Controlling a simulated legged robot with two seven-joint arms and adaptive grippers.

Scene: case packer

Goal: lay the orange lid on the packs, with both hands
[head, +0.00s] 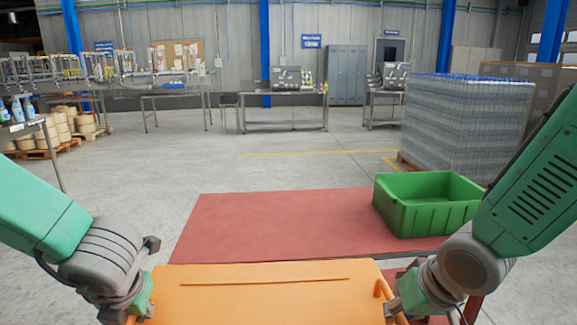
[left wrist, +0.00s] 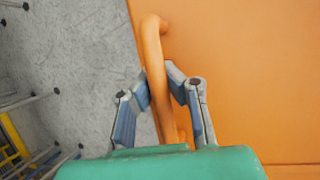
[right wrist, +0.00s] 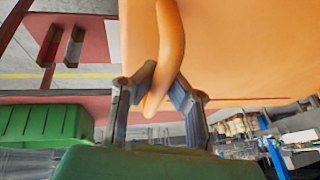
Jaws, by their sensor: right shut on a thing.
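The orange lid (head: 270,290) lies at the bottom of the head view, in front of me, with a long narrow ridge near its far edge. It has a bar handle at each side. My left gripper (head: 148,280) has its fingers closed around the left handle (left wrist: 158,90); the left wrist view shows this gripper (left wrist: 158,72) too. My right gripper (head: 392,290) is shut on the right handle (right wrist: 170,35), also seen in the right wrist view, where its fingers (right wrist: 162,82) pinch the bar. The packs are not visible, and what lies under the lid is hidden.
A red surface (head: 270,225) lies just beyond the lid. A green crate (head: 428,225) stands on its right side, near my right arm. A tall wrapped stack of bottles (head: 460,125) stands behind it. The concrete floor (head: 160,175) beyond is mostly clear.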

